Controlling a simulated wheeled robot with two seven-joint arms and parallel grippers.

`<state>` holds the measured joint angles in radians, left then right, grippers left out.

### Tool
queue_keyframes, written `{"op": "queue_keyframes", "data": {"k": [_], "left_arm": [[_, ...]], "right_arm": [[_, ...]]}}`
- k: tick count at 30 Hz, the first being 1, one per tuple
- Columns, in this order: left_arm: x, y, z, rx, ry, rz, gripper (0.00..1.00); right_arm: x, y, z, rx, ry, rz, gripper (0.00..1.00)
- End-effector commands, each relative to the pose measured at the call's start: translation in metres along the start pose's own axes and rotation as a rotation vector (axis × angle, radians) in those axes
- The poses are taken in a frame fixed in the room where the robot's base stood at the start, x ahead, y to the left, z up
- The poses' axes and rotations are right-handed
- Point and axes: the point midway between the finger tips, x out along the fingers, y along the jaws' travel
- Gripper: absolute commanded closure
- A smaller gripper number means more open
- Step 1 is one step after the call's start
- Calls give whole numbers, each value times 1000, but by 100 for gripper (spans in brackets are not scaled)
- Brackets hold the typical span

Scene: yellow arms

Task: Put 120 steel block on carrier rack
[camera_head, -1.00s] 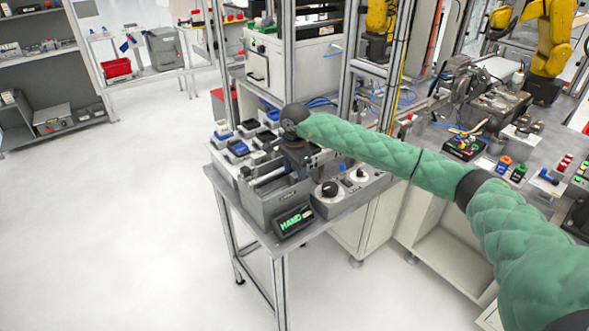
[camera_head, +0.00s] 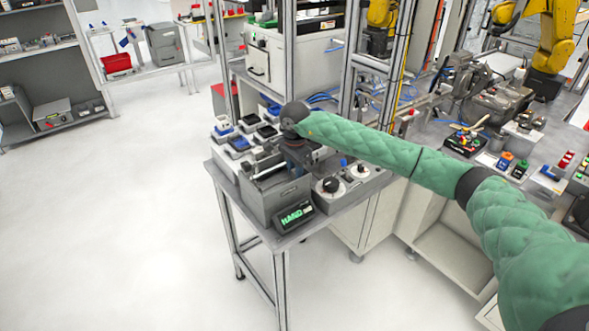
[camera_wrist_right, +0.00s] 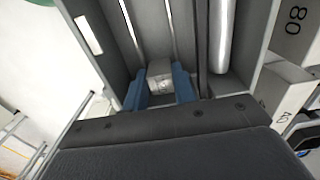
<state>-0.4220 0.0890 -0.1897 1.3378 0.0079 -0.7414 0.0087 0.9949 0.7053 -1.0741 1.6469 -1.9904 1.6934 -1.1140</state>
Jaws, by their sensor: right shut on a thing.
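In the right wrist view, my right gripper (camera_wrist_right: 160,92) has its two blue fingers shut on a small shiny steel block (camera_wrist_right: 160,77). Both are inside a grey-walled housing with metal rods running along it. I cannot read a number on the held block. I cannot tell whether the block touches the housing. I cannot identify the carrier rack for certain. My left gripper is not in view.
Several blue and black trays (camera_head: 238,143) sit behind the tester. A knob panel (camera_head: 340,187) is to its right. Open floor (camera_head: 110,230) lies left of the table.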

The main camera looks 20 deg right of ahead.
Motion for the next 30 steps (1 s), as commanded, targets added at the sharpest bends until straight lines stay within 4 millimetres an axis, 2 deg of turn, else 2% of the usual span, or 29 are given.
{"op": "queue_keyframes", "data": {"k": [2, 30], "left_arm": [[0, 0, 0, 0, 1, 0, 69], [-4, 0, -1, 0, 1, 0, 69]], "right_arm": [[6, 3, -1, 1, 2, 11, 100], [-41, -1, -3, 5, 3, -4, 100]]}}
